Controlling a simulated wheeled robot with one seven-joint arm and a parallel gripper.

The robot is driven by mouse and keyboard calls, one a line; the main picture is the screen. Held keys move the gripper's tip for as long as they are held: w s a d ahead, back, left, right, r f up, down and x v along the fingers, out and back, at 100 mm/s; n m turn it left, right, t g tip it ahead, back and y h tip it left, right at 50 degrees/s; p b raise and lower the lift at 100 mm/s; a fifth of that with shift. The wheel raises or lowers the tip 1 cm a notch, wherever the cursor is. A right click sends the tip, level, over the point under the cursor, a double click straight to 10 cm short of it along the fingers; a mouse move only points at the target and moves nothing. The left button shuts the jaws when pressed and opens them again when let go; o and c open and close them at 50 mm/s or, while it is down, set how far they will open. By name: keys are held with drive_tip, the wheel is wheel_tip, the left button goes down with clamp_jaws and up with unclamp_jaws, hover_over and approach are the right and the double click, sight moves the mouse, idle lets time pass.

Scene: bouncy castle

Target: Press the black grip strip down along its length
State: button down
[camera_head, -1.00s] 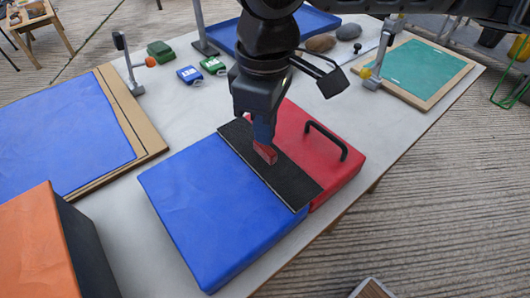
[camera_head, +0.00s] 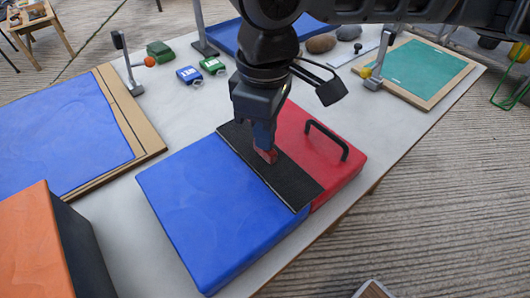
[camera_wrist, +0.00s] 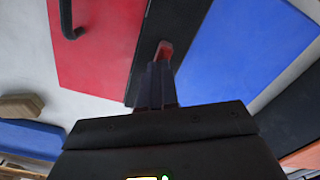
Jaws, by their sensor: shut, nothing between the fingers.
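The black grip strip (camera_head: 288,183) runs along the seam between the blue pad (camera_head: 214,205) and the red pad (camera_head: 318,155). My gripper (camera_head: 267,155) is shut and empty, pointing down over the strip nearer its far end. Its red fingertips are at or just above the strip; I cannot tell whether they touch. The wrist view shows the fingertips (camera_wrist: 164,50) over the strip (camera_wrist: 176,28), with the red pad (camera_wrist: 100,45) at left and the blue pad (camera_wrist: 240,50) at right. Part of the strip is hidden behind my gripper.
A black handle (camera_head: 327,140) stands up from the red pad close to the strip. A blue sheet on a board (camera_head: 65,125) and an orange block (camera_head: 35,240) lie left. A green framed board (camera_head: 418,68) is at right. The table edge runs along the front right.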

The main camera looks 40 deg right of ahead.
wheel_tip(320, 180, up, 6)
drive_tip(key=p, duration=0.6)
idle(0.4)
